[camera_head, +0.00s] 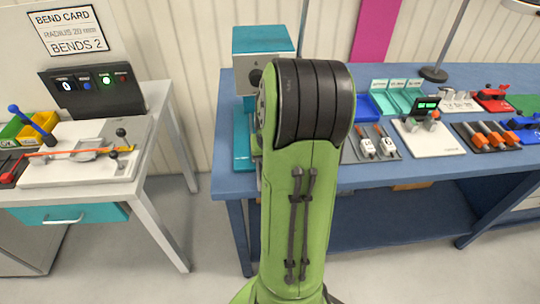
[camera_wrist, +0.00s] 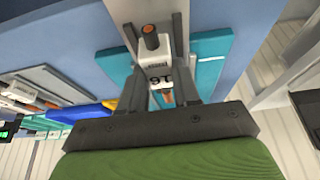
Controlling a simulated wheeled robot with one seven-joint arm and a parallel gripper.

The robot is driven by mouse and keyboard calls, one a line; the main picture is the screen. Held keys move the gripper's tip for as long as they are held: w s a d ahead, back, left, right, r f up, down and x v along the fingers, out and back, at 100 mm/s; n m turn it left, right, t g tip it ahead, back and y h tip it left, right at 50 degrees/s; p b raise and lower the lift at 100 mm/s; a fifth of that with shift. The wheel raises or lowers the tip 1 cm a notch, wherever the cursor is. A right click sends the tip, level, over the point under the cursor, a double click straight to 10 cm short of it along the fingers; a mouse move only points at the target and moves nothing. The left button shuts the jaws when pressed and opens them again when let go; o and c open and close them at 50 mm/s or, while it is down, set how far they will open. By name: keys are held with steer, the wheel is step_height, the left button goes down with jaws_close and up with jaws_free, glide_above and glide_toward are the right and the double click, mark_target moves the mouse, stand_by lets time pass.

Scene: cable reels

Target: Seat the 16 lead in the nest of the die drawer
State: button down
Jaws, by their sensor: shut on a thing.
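The 16 lead (camera_wrist: 157,62) is a white block with a black collar, an orange tip and an upside-down "16" on its face. My gripper (camera_wrist: 161,90) is shut on it, with one grey finger on each side. Behind the lead in the wrist view is a teal part (camera_wrist: 210,50) with a grey strip. I cannot tell whether this is the die drawer, or whether the lead touches it. In the head view a teal and white press (camera_head: 263,42) stands at the blue bench's left end. My green arm hides its front, my gripper and the lead.
The blue bench (camera_head: 400,179) holds two white leads (camera_head: 377,146) on a grey tray, teal racks (camera_head: 397,97), a white tester (camera_head: 428,135) and orange-handled tools (camera_head: 488,135). A white table (camera_head: 85,185) with a bending jig stands at left, across a floor gap.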

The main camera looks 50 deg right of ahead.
steer(key=shift+f+b, duration=0.9)
steer(key=c, duration=0.7)
jaws_free()
steer(key=shift+c, duration=0.2)
steer(key=p+v, duration=0.3)
steer(key=v, duration=1.3)
steer(key=shift+w+d, duration=0.1)
steer(key=shift+w, duration=0.05)
